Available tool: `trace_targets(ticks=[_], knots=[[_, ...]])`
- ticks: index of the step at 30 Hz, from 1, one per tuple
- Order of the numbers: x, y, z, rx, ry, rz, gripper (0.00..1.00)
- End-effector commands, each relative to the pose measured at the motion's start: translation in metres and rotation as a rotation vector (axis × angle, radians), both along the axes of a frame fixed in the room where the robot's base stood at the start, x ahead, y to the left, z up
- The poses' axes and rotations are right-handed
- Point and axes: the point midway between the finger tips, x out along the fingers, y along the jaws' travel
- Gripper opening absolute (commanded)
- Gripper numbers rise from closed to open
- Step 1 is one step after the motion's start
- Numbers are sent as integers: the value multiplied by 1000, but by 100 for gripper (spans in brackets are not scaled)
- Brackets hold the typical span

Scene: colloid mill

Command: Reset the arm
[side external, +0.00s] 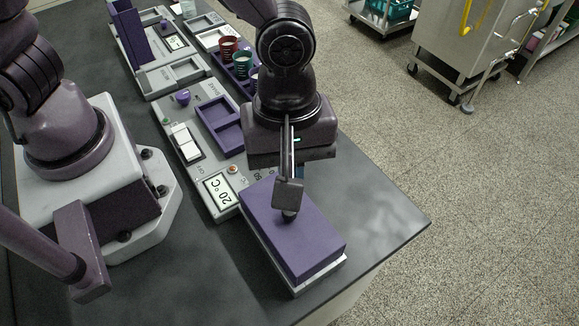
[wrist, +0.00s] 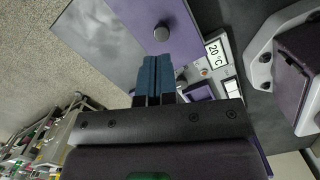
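My gripper (side external: 288,204) is above the purple lid (side external: 310,248) of a box-shaped unit at the near end of the bench. In the wrist view its two blue fingers (wrist: 155,62) lie side by side, shut, with nothing seen between them. The lid's dark round knob (side external: 290,216) is just beyond the fingertips. The knob (wrist: 161,33) also shows in the wrist view, apparently clear of the fingers. The lid (wrist: 185,45) lies flat and looks closed.
A grey panel with a 20 °C display (side external: 219,194) and a purple tray (side external: 222,124) sit behind the lid. Several cups (side external: 228,46) stand farther back, near a raised purple lid (side external: 130,32). The dark tabletop (side external: 385,215) is bare at right.

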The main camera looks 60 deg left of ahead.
Motion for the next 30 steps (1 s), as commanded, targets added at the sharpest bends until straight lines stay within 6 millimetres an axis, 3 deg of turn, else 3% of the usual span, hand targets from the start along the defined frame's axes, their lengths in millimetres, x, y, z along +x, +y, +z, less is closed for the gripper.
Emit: trace_targets(ticks=[5,9,11,15,21,26,30], knots=[[-1,0,0,-1,-4,-73,0],[-10,10,-3,17,5,-362,0],[-15,17,5,12,-5,-536,0],[-12,54,42,-8,-90,-899,0],[-12,126,102,51,-274,-1255,0],[-24,178,138,180,-399,-1339,0],[-34,209,159,286,-480,-1255,0]])
